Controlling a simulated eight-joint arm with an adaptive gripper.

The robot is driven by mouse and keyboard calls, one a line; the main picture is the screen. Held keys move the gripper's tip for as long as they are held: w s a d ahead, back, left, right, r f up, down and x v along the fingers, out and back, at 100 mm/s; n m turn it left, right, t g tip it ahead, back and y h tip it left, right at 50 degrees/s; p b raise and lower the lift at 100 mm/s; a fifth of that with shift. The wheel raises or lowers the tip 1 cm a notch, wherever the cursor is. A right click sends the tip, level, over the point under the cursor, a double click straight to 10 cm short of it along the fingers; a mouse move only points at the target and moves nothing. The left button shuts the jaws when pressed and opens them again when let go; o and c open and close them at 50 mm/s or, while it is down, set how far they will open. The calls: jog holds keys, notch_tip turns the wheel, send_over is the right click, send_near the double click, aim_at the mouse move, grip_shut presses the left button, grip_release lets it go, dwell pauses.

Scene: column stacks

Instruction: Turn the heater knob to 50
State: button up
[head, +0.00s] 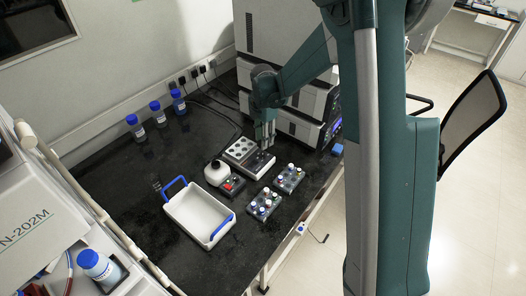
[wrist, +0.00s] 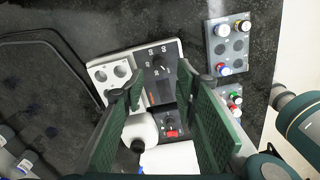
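The heater (head: 240,150) is a white block with round wells and a dark control panel on one side. It stands on the black bench, and its wells (wrist: 101,74) and dark panel (wrist: 150,60) also show in the wrist view. A small knob (wrist: 160,69) with a pale mark seems to sit on that panel; its setting is too small to read. My gripper (head: 265,138) points down just over the panel. In the wrist view its two green fingers (wrist: 163,88) are apart with nothing between them, the tips framing the panel. Contact with the knob cannot be told.
A mixer with a red switch (head: 228,184) stands beside the heater. Two vial racks (head: 289,178) (head: 264,204) lie to the right and front. A white tray with blue handles (head: 198,215) is front left. Blue-capped bottles (head: 157,115) and stacked instruments (head: 300,105) stand behind.

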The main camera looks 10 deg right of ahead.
aim_at(263, 153)
jog(key=shift+f, duration=0.1)
jog(key=shift+f+b, duration=0.45)
jog(key=shift+f, duration=3.35)
jog(key=c, duration=0.9)
